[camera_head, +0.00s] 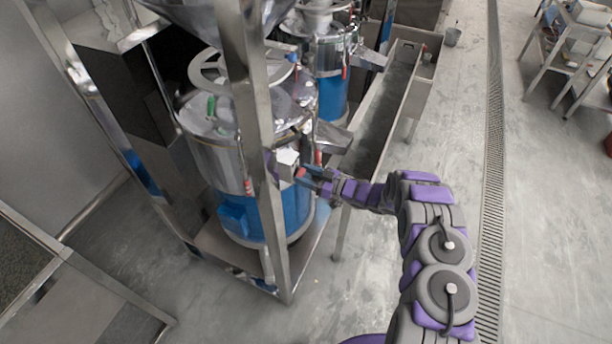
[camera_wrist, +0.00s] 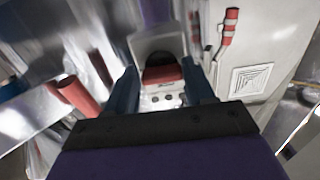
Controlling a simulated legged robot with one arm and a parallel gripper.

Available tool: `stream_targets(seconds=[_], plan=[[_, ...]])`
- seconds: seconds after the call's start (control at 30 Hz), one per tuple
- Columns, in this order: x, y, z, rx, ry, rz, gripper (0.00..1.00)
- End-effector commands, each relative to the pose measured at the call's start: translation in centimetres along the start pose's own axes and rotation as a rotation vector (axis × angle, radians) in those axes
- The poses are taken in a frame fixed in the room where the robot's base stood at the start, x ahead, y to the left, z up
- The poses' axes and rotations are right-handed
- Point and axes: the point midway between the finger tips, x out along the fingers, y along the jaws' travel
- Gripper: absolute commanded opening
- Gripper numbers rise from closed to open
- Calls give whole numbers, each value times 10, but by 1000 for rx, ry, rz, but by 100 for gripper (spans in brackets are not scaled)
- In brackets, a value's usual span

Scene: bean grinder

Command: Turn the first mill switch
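The first mill (camera_head: 212,152) is a steel drum with a blue lower part, behind a steel post. A small pale switch box (camera_head: 288,156) is at the post, beside my gripper (camera_head: 302,174). In the wrist view the switch box (camera_wrist: 158,45) is grey-white with a dark opening, and a red switch part (camera_wrist: 163,75) shows on it. My gripper (camera_wrist: 162,72) has its two dark blue fingers apart, one on each side of the red part. I cannot tell if either finger touches it.
A steel post (camera_head: 262,150) stands close to my gripper. A second mill (camera_head: 330,62) and a long metal trough (camera_head: 380,115) are behind. A red handle (camera_wrist: 74,95) is at the left in the wrist view.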

Motion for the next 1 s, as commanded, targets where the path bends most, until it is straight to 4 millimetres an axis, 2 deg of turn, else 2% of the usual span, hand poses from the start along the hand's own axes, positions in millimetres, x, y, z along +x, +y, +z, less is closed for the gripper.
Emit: stream_targets(seconds=[0.03, 0.2, 0.43, 0.57, 0.77, 1.0], plan=[[0, 0, 0, 0, 0, 0, 58], [0, -1, -1, -2, 1, -2, 74], [0, -1, -1, -3, 2, -2, 74], [-8, -1, -2, -3, 1, -1, 74], [-42, 0, -2, 0, 1, 2, 74], [-96, 1, -2, -2, 3, 3, 74]])
